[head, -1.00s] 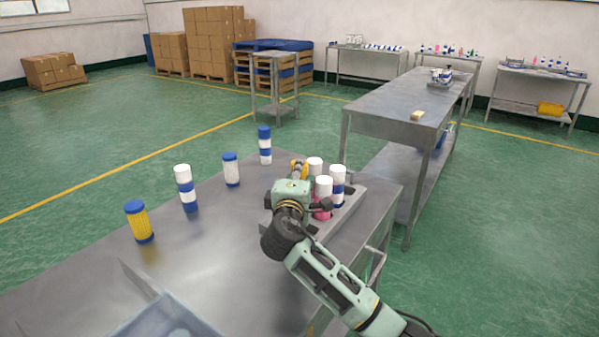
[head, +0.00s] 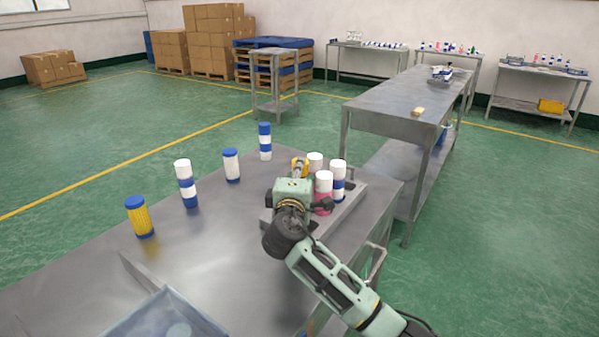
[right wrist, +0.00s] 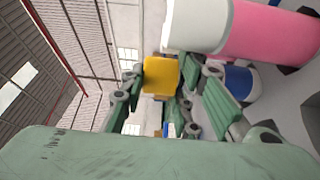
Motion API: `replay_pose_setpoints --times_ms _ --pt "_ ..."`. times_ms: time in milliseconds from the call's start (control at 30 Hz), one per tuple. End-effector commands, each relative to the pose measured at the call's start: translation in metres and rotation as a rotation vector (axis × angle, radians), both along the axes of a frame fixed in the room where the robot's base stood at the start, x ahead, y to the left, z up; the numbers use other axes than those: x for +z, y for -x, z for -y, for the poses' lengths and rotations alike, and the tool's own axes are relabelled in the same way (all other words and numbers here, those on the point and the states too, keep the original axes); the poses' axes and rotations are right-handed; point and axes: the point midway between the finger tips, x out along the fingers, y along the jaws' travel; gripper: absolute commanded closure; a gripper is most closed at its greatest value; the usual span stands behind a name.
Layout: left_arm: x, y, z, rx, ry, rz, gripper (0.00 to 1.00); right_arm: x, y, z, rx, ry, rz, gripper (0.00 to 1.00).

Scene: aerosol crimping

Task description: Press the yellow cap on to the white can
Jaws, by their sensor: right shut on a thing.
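A small yellow cap (head: 299,166) shows at the tip of my right gripper, at the left side of the tray on the near table. In the right wrist view the yellow cap (right wrist: 160,75) sits between the fingers of my right gripper (right wrist: 168,88), which is shut on it. Whether the cap touches a can is hidden by the gripper. A white can with a blue top (head: 231,167) stands upright on the table, left of the gripper. A can with a white top (head: 315,160) stands just right of the cap, mostly hidden. My left gripper is not in view.
A pink can with a white top (head: 323,192) and a blue-and-white can (head: 338,180) stand close right of my gripper on the metal tray (head: 347,206). Other cans, including a yellow one (head: 139,217), stand along the table's far edge. The table's middle is clear.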

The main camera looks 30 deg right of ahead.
Motion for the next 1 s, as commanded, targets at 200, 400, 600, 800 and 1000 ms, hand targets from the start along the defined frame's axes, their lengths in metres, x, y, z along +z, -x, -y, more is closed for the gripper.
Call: replay_pose_setpoints --times_ms 200,400,600,800,1000 --pt "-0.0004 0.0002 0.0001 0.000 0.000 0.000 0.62 -0.0111 0.0015 0.0010 -0.003 -0.008 -0.018 0.82" --pt "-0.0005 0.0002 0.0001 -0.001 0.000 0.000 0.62 -0.0124 0.0015 0.0010 -0.004 -0.008 -0.020 0.82" --pt "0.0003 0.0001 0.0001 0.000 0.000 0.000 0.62 -0.0130 0.0022 0.0019 -0.004 -0.009 -0.021 0.82" --pt "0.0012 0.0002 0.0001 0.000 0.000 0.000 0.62 -0.0145 0.0034 0.0035 -0.004 -0.009 -0.021 0.82" --pt "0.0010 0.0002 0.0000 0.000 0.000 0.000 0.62 -0.0146 0.0034 0.0036 -0.005 -0.009 -0.021 0.82"
